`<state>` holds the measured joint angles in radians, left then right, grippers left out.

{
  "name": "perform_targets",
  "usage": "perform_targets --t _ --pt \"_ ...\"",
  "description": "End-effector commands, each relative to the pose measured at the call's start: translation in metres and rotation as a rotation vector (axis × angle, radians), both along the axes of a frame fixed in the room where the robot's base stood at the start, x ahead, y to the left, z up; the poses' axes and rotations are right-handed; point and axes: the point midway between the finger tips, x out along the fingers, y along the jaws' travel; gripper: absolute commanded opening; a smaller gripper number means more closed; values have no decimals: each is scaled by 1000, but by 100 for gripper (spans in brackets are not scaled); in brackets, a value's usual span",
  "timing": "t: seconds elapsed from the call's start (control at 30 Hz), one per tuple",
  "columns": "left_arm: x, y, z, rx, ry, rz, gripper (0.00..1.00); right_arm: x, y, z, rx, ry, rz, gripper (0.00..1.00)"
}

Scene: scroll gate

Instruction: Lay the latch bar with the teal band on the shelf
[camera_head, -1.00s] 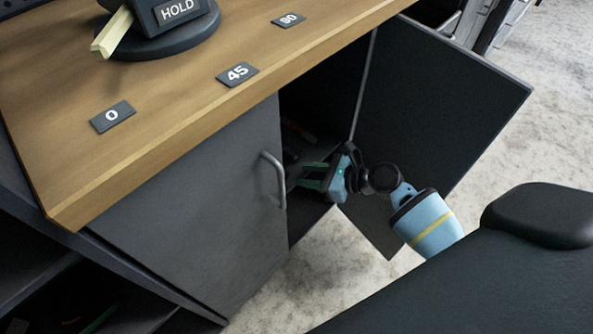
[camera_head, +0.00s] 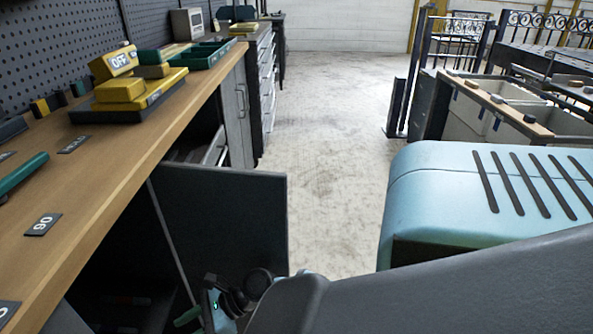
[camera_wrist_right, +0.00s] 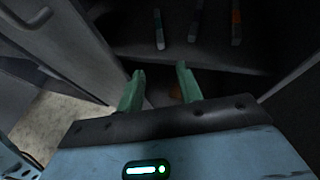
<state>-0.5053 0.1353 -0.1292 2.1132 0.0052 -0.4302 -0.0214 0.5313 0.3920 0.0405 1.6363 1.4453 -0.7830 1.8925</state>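Several slim bars lie on the dark shelf (camera_wrist_right: 215,52) inside the cabinet, in the right wrist view. The left bar (camera_wrist_right: 159,30) and the middle bar (camera_wrist_right: 195,26) have bluish bands, and the right bar (camera_wrist_right: 236,28) has an orange-red band. In this dim light I cannot tell surely which band is teal. My right gripper (camera_wrist_right: 160,71) is open and empty, its green fingers pointing at the shelf, apart from the bars. In the head view my right gripper (camera_head: 194,312) is at the cabinet opening, partly cut off.
The dark cabinet door (camera_head: 225,215) stands open beside my right arm. The wooden worktop (camera_head: 110,165) holds yellow boxes (camera_head: 125,92) and a green tray (camera_head: 205,52). Floor beyond the door is clear.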

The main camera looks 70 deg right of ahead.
Motion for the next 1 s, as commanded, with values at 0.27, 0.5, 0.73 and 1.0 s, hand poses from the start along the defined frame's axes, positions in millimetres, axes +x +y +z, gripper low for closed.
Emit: perform_targets --t 0.27,0.5,0.73,1.0 --pt "0 0 0 0 0 1 25 -102 25 -82 -520 -135 246 36" --pt "0 0 0 0 1 1 25 -230 45 -128 -1121 -375 715 36" --pt "0 0 0 -1 1 2 25 -337 60 -125 -1571 -658 1259 36" --pt "0 0 0 0 1 2 25 -398 68 -102 -1819 -910 1706 36"
